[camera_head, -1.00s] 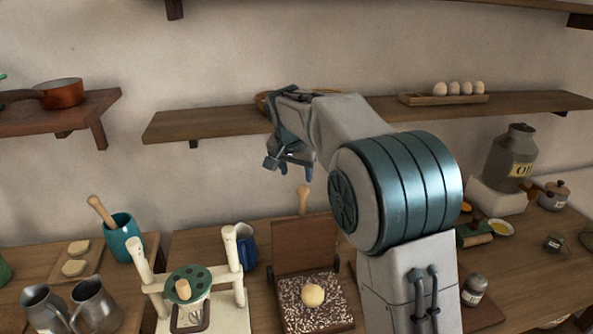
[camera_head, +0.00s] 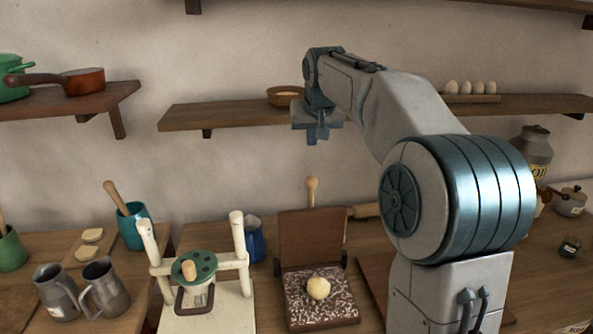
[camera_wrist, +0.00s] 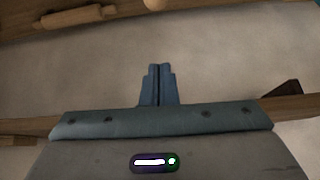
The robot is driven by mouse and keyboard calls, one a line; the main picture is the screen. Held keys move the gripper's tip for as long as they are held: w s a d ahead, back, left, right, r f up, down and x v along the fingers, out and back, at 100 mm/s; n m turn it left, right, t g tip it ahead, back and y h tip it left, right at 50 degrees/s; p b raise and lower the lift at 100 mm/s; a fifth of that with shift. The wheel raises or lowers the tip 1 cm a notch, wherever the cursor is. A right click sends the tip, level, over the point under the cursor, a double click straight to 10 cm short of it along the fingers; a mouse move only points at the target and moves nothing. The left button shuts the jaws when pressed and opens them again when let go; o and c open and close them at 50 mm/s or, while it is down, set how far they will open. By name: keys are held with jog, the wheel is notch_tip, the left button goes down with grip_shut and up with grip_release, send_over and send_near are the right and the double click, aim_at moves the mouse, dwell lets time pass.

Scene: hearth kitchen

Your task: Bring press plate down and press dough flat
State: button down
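The press stands on the counter with its brown press plate (camera_head: 310,238) raised upright at the back. A pale wooden handle (camera_head: 312,190) rises above the plate. A round ball of dough (camera_head: 318,288) sits on the speckled press base (camera_head: 338,310), with nothing pressing on it. My gripper (camera_head: 318,140) is in the air in front of the wall shelf, above the press and apart from it. In the wrist view its two fingers (camera_wrist: 158,84) are together with nothing visible between them.
A cream frame with a green disc (camera_head: 195,266) stands left of the press. Metal jugs (camera_head: 104,288) and a teal crock (camera_head: 134,226) are further left. The wall shelf (camera_head: 225,115) holds a bowl (camera_head: 285,96) and eggs. A rolling pin (camera_head: 367,211) lies right of the plate.

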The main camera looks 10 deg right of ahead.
jog(key=p+x, duration=0.2)
jog(key=x, duration=0.8)
jog(key=s, duration=0.4)
jog(key=shift+a+f, duration=0.15)
jog(key=shift+f, duration=0.2)
jog(key=shift+f+b, duration=0.1)
jog(key=shift+b, duration=0.3)
